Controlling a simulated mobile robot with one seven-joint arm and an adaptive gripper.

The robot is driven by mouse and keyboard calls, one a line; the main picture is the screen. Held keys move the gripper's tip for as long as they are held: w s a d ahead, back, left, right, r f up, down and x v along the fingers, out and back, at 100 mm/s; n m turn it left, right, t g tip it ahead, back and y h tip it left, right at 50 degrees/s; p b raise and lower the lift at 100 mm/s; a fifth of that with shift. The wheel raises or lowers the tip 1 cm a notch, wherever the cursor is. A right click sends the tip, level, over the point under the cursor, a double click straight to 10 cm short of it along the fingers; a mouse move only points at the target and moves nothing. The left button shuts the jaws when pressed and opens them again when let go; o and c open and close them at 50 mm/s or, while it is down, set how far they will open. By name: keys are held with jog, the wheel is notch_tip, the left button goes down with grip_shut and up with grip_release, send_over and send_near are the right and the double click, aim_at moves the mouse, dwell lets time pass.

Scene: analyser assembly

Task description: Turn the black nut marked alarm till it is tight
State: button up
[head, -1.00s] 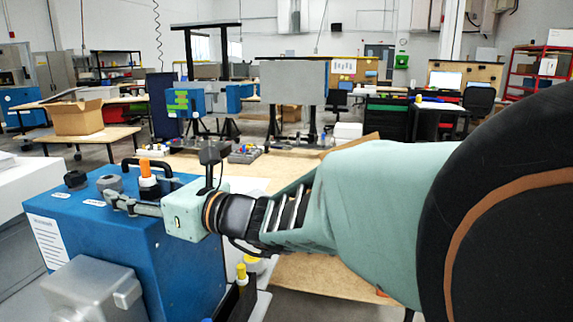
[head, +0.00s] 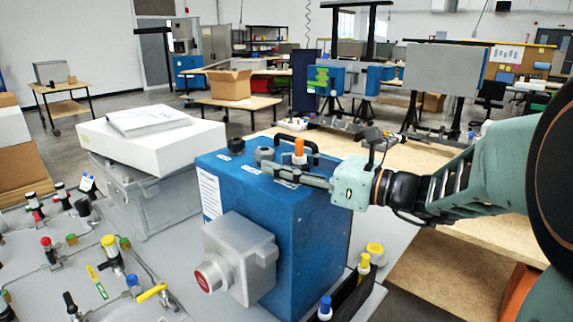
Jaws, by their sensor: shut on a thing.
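The blue analyser box (head: 327,235) carries fittings on its top, each by a small white label too small to read. A black nut (head: 236,145) is at the far left of the row. A grey nut (head: 264,154) is to its right, then an orange-topped fitting (head: 299,148). My gripper (head: 272,168) reaches in from the right, low over the box top. Its fingers pass in front of the orange fitting's base, with the tips beside the grey nut. It is shut on a nut, mostly hidden by the fingers. I cannot tell which nut is marked alarm.
A black handle (head: 305,143) arches behind the fittings. A grey housing with a red knob (head: 208,275) juts from the box front. A white box with papers (head: 150,120) stands left. Valves and pipes (head: 110,255) fill the lower left. Yellow- and blue-capped fittings (head: 363,265) stand at lower right.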

jog(key=shift+s+a+f, duration=0.2)
jog(key=shift+s+a, duration=0.05)
jog(key=shift+a, duration=0.1)
grip_shut()
jog(key=shift+w+a+f, duration=0.1)
jog(key=shift+m+t+h, duration=0.3)
jog(key=shift+t, duration=0.1)
jog(key=o, duration=0.5)
grip_release()
jog(key=shift+s, duration=0.2)
